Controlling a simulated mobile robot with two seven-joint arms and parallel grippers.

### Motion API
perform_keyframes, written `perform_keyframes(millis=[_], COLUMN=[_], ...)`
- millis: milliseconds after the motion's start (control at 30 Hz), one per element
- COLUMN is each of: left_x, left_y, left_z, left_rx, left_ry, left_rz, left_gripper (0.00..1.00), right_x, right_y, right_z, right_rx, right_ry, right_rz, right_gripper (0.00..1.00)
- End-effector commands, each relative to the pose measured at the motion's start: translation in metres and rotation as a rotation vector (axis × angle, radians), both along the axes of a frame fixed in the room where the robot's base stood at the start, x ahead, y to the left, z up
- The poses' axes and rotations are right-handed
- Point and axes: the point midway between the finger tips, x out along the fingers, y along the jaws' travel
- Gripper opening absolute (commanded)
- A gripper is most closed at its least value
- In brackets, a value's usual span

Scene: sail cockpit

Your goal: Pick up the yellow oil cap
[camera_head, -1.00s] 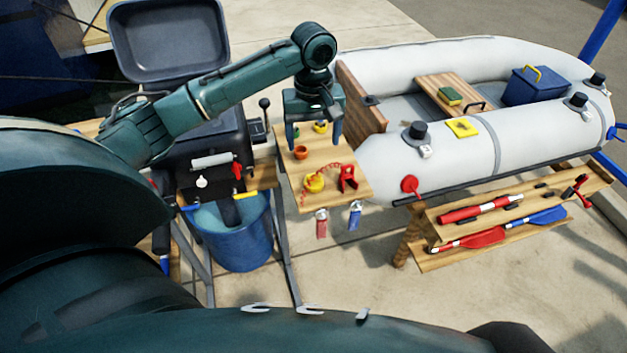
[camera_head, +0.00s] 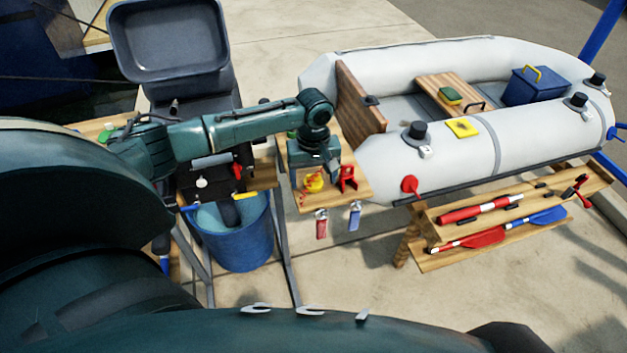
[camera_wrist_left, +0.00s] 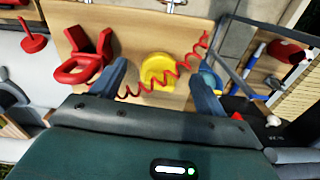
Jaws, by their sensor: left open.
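A round yellow cap (camera_head: 313,186) lies on the small wooden table (camera_head: 352,194). It also shows in the left wrist view (camera_wrist_left: 157,68), with a red coiled cord (camera_wrist_left: 176,76) running across or just in front of it. My left gripper (camera_head: 315,178) is above this end of the table. Its fingers (camera_wrist_left: 158,80) are apart, one on each side of the yellow cap in the wrist view, and nothing is held between them. I cannot tell how high they are above it. My right gripper is not in view.
A red clip-like part (camera_head: 347,178) stands close beside the cap, near one finger; it also shows in the wrist view (camera_wrist_left: 88,58). Red (camera_head: 321,224) and blue (camera_head: 354,216) tags hang at the table's front edge. A grey-white inflatable boat (camera_head: 450,150) lies to the right, a blue bucket (camera_head: 240,238) to the left.

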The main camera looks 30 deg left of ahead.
Motion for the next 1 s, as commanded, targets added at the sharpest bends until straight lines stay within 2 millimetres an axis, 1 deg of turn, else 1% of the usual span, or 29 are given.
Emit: perform_keyframes(millis=[67,267,800,1000], left_x=[-0.0001,-0.0001,-0.0001,0.0000], left_y=[0.0001,0.0000,-0.0001,0.0000], left_z=[-0.0031,-0.0031,-0.0027,-0.0024], left_rx=[0.000,0.000,0.000,0.000], left_ry=[0.000,0.000,0.000,0.000], left_rz=[0.000,-0.001,-0.001,-0.001], left_gripper=[0.74,0.73,0.29,0.28], right_x=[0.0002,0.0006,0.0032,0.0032], right_y=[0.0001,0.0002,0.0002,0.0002], right_z=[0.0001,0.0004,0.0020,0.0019], right_rx=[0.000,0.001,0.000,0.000], right_ry=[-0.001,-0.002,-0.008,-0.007], right_rz=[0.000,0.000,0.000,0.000], right_gripper=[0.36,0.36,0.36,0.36])
